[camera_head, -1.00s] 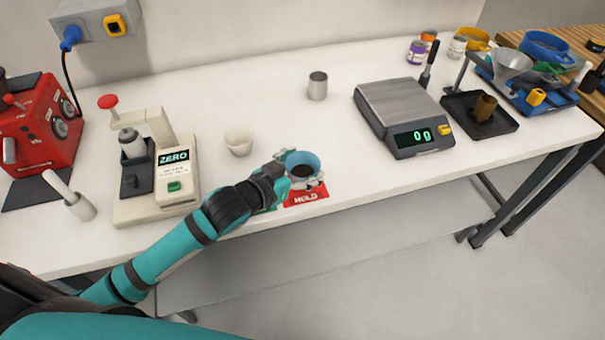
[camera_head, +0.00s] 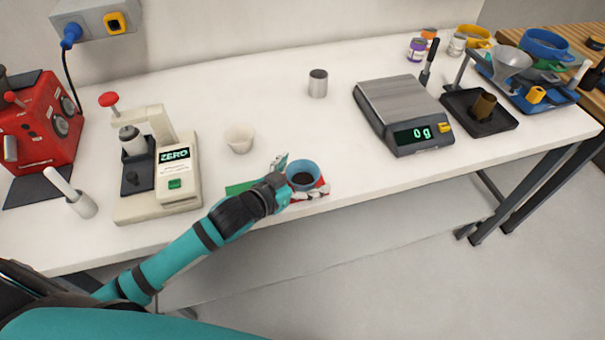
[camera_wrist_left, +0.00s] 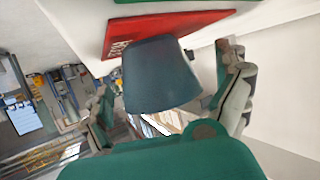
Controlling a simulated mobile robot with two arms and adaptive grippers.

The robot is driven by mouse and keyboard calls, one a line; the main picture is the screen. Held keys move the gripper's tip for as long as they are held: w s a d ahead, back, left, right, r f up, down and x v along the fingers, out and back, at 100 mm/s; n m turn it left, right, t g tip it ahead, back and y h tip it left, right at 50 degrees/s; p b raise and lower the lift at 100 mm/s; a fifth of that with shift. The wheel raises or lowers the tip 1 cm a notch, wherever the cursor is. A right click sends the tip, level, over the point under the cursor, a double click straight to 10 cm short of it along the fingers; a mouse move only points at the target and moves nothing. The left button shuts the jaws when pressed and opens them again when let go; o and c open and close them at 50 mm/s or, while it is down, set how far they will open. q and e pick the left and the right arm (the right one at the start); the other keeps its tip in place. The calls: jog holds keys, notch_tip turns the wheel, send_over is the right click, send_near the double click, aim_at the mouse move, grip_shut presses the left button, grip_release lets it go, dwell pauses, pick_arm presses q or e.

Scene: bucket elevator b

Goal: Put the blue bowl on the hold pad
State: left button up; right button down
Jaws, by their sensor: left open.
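The blue bowl (camera_head: 302,167) is upright over the red hold pad (camera_head: 322,188) at the table's front edge and hides most of it. In the left wrist view the bowl (camera_wrist_left: 160,80) stands against the red pad (camera_wrist_left: 205,22) and appears to rest on it. My left gripper (camera_head: 299,178) is around the bowl, one finger on each side. The left wrist view shows its fingers (camera_wrist_left: 165,72) spread, with gaps beside the bowl. My right gripper is not in view.
A green pad (camera_head: 238,188) lies left of the hold pad. A white cup (camera_head: 240,139) stands behind it, and a metal cup (camera_head: 318,83) farther back. A cream press-like device (camera_head: 178,185) is left, a scale (camera_head: 405,115) right. The table between is clear.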

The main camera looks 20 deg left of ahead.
pick_arm(q)
jog(key=b+v, duration=0.1)
jog(key=v, duration=1.1)
jog(key=shift+r, duration=0.1)
